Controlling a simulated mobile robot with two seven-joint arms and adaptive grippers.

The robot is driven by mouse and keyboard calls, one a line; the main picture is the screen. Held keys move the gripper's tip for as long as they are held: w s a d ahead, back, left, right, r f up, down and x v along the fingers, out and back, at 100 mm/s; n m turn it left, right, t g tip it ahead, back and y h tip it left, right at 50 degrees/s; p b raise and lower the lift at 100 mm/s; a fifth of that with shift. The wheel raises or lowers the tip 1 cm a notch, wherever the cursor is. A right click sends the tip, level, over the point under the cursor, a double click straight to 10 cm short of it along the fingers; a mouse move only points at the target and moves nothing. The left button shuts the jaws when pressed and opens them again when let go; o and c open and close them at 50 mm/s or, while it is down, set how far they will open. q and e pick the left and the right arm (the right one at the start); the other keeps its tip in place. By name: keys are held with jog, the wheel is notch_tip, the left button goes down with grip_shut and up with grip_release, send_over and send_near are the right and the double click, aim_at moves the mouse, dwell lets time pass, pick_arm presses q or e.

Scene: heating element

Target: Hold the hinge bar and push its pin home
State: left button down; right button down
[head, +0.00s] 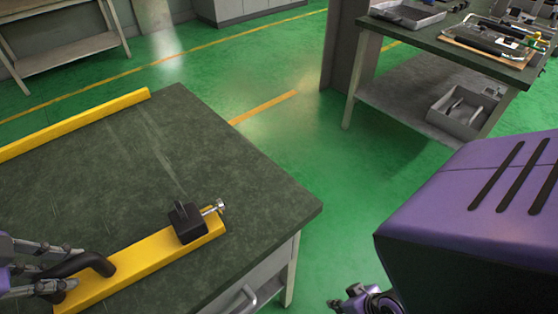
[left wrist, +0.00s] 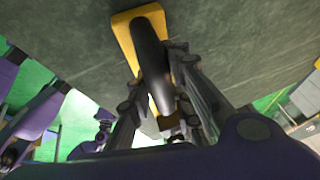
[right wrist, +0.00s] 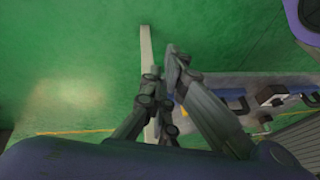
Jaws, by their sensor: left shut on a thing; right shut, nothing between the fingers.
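The yellow hinge bar (head: 150,262) lies on the dark green tabletop near its front edge. A black block (head: 187,222) sits on its right end, and a silver pin (head: 214,207) sticks out of the block's right side. My left gripper (head: 65,268) is shut on the bar's black arched handle (head: 92,264) at the left. The handle (left wrist: 152,62) also shows between the fingers in the left wrist view, with the bar's yellow end (left wrist: 122,22) behind it. My right gripper (right wrist: 167,75) is shut and empty over the green floor, away from the bar.
A yellow rail (head: 75,122) edges the table's far side. The tabletop (head: 150,160) between rail and bar is clear. A second bench (head: 440,45) with trays and tools stands at the back right, a grey bin (head: 465,115) on its lower shelf. Open floor lies between the tables.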

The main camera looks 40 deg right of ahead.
aim_at(221, 206)
jog(key=w+d+r+m+y, duration=0.1)
jog(key=w+d+r+y, duration=0.1)
jog(key=w+d+r, duration=0.45)
jog(key=w+d+r+m+y, duration=0.1)
jog(key=w+d+y, duration=0.15)
jog(key=w, duration=0.65)
jog(key=w+d+r+t+y, duration=0.1)
jog(key=w+d+r+y, duration=0.1)
jog(key=w+r, duration=0.45)
jog(key=w+d+r+t+y, duration=0.15)
jog(key=w+r, duration=0.25)
jog(key=r, duration=0.5)
jog(key=w+d+r+t+y, duration=0.1)
jog(key=w+d+r+y, duration=0.15)
jog(key=r, duration=0.85)
jog(key=s+a+r+g+y, duration=0.1)
jog(key=a+y, duration=0.1)
jog(key=a, duration=0.1)
jog(key=s+a+r+n+g+y, duration=0.1)
jog(key=a+g, duration=0.1)
jog(key=a, duration=0.2)
jog(key=s+a+r+n+g+y, duration=0.1)
jog(key=a+g+y, duration=0.1)
jog(key=a, duration=0.2)
jog(key=shift+s+r+g+y, duration=0.25)
jog(key=shift+s+r+y, duration=0.05)
jog(key=shift+s+y, duration=0.1)
jog(key=shift+s+a, duration=0.1)
jog(key=shift+a, duration=0.1)
